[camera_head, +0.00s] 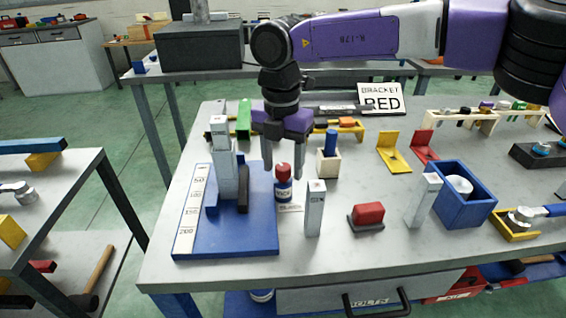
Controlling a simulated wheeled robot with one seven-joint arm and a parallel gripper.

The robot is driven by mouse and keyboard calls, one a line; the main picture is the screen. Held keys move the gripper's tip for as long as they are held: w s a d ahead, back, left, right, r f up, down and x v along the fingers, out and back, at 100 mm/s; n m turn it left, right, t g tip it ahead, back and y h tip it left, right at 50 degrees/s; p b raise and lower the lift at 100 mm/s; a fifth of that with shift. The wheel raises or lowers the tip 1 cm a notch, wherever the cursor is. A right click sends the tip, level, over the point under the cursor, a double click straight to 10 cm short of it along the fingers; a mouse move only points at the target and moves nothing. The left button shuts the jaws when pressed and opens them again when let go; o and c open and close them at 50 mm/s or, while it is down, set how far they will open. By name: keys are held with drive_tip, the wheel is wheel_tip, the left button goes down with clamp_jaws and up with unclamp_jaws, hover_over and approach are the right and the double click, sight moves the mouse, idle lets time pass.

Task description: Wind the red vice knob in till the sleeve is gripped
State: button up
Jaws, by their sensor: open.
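My gripper (282,174) is open and points down, its two fingers apart. I cannot make out a clear vice or a sleeve.
Grey posts (315,210) and (424,200), a red block on a dark base (369,213) and a blue box (465,208) stand to the right. Behind is a small wooden holder (328,168). A white scale strip (193,208) lines the plate's left edge.

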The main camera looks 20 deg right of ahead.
sight(282, 166)
wheel_tip(282, 166, up, 8)
drive_tip(key=shift+a+f, duration=0.1)
idle(0.4)
idle(0.4)
